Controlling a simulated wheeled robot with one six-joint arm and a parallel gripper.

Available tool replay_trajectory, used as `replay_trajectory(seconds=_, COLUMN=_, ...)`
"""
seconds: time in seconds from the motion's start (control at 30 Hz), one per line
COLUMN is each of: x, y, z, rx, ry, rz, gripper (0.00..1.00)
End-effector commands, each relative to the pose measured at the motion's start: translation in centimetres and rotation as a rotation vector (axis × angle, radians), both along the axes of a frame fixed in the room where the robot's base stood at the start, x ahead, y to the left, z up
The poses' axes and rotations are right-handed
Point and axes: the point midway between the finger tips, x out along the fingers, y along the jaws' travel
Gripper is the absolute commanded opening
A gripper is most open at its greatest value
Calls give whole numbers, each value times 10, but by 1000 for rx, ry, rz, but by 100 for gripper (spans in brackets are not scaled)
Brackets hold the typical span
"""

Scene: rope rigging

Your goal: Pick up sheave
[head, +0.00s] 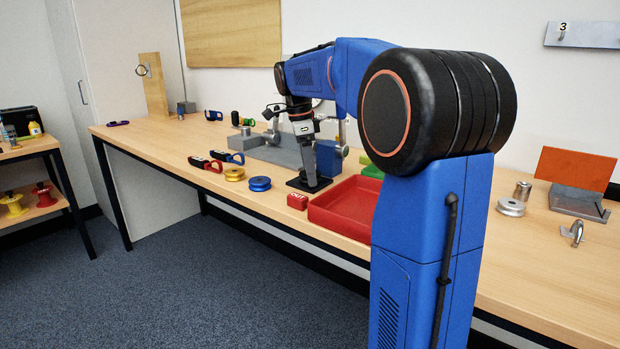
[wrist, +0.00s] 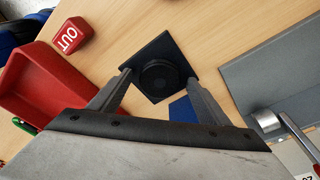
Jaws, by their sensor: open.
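Grooved wheels that look like sheaves lie on the bench in the head view: a yellow one (head: 234,174), a blue one (head: 260,184) and a silver one (head: 511,208) at the right. My gripper (head: 311,178) points down over a black square plate (head: 294,184). In the wrist view my gripper (wrist: 159,78) is open, its two fingers apart. A round black piece (wrist: 160,74) on the black plate (wrist: 164,48) shows between the fingertips. I cannot tell whether the fingers touch it. Nothing is seen held.
A red tray (head: 345,222) and a red block marked OUT (wrist: 70,36) stand close beside the plate. A grey fixture (wrist: 285,75) lies on the other side. Carabiners (head: 206,163) lie further left. The bench front edge is mostly clear.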

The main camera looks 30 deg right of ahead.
Motion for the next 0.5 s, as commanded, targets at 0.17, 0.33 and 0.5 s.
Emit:
replay_trajectory(seconds=0.17, x=0, y=0, z=-1, rx=0, ry=0, rz=0, gripper=71)
replay_trajectory(seconds=0.33, x=0, y=0, z=-1, rx=0, ry=0, rz=0, gripper=42)
replay_trajectory(seconds=0.5, x=0, y=0, z=-1, rx=0, ry=-1, rz=0, gripper=20)
